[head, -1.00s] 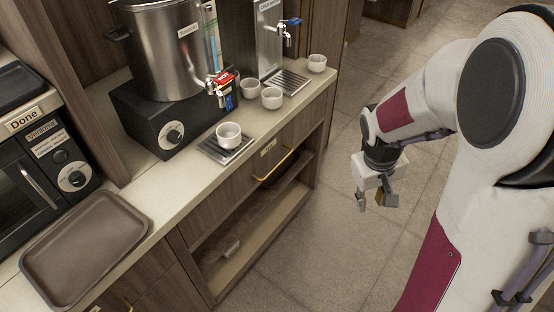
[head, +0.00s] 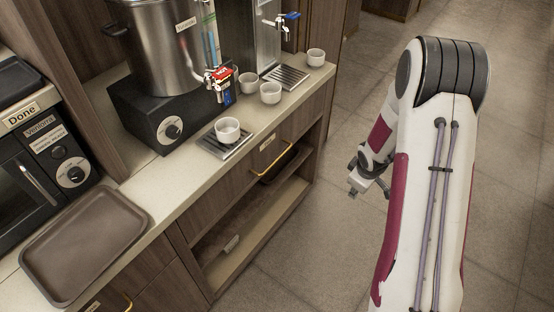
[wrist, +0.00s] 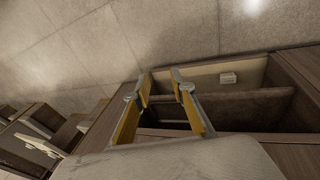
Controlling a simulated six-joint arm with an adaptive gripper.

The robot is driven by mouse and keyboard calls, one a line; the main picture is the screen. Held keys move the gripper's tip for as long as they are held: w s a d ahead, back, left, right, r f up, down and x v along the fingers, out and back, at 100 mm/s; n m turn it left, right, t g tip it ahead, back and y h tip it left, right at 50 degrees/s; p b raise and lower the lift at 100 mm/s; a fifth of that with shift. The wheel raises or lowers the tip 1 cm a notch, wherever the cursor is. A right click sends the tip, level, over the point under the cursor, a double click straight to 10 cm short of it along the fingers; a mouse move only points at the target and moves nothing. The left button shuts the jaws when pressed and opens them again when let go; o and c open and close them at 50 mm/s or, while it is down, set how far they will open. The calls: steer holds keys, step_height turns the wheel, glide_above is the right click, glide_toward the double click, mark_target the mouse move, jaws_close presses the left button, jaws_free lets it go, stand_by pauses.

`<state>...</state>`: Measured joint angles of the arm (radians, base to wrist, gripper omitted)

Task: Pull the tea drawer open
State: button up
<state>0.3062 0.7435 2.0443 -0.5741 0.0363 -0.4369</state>
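A wooden drawer front (head: 240,185) sits under the counter. It has a small label, too small to read, and a brass bar handle (head: 276,164); it looks shut, flush with the cabinet. A second labelled drawer front (head: 148,285) with a brass handle (head: 127,302) is at the lower left, partly cut off; I cannot tell which label says tea. My gripper (head: 355,193) hangs over the floor to the right of the cabinet, apart from both handles. In the wrist view my gripper (wrist: 160,80) has its two fingers spread, with nothing between them.
An open shelf (head: 265,235) lies below the drawer. On the counter (head: 165,185) stand a steel urn (head: 175,45), several white cups, a drip tray (head: 222,145) and a brown tray (head: 85,245). The floor (head: 300,265) in front of the cabinet is clear.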

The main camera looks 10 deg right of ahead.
steer(key=w+a+f+n+t+y, duration=0.25)
steer(key=w+f+n, duration=0.3)
steer(key=f, duration=0.45)
steer(key=n+t+y, duration=0.5)
steer(key=n+y, duration=0.5)
steer(key=n, duration=0.4)
glide_toward(277, 158)
steer(key=shift+w+a+f+m, duration=0.25)
steer(key=shift+w+a+f, duration=0.25)
steer(key=shift+w+a, duration=0.25)
steer(key=shift+w+a, duration=0.1)
steer(key=shift+x, duration=3.8)
jaws_close()
